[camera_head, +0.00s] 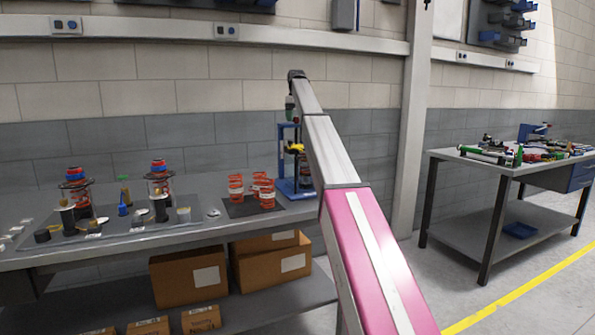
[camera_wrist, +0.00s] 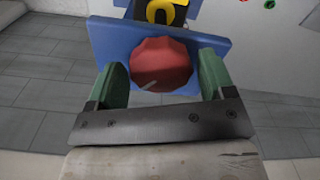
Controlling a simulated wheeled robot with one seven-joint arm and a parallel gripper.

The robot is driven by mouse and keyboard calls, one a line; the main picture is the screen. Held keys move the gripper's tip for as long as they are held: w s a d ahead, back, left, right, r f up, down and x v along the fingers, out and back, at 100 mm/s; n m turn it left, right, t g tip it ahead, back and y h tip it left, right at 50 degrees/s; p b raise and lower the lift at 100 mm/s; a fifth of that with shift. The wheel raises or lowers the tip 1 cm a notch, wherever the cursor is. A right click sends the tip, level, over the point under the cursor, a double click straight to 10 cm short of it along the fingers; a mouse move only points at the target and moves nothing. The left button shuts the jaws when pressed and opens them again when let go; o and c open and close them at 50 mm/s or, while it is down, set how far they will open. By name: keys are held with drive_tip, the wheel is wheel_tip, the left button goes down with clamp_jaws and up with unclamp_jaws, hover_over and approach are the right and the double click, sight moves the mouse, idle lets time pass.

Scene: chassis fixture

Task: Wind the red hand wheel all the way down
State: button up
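The red hand wheel (camera_wrist: 161,66) has a scalloped rim and a pale mark near its lower edge. It sits on the blue top plate of a blue fixture (camera_wrist: 105,42) in the wrist view. My gripper (camera_wrist: 162,63) has its two green fingers on opposite sides of the wheel, with a narrow gap showing at each side. It looks open; whether the fingertips reach down to the wheel's level is hard to tell.
A yellow part (camera_wrist: 160,10) sits on the fixture beyond the wheel. Left of the fixture, several red cups stand on a dark mat (camera_head: 240,209), and further left are assemblies on a grey mat (camera_head: 150,221). A second bench (camera_head: 470,158) with tools stands at right.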

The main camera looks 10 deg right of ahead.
drive_tip(key=m, duration=1.8)
drive_tip(key=shift+s, duration=0.1)
drive_tip(key=n, duration=0.5)
drive_tip(key=shift+n, duration=0.3)
drive_tip(key=n, duration=0.7)
drive_tip(key=c, duration=0.8)
drive_tip(key=shift+m, duration=1.2)
drive_tip(key=shift+c, duration=0.2)
drive_tip(key=m, duration=0.6)
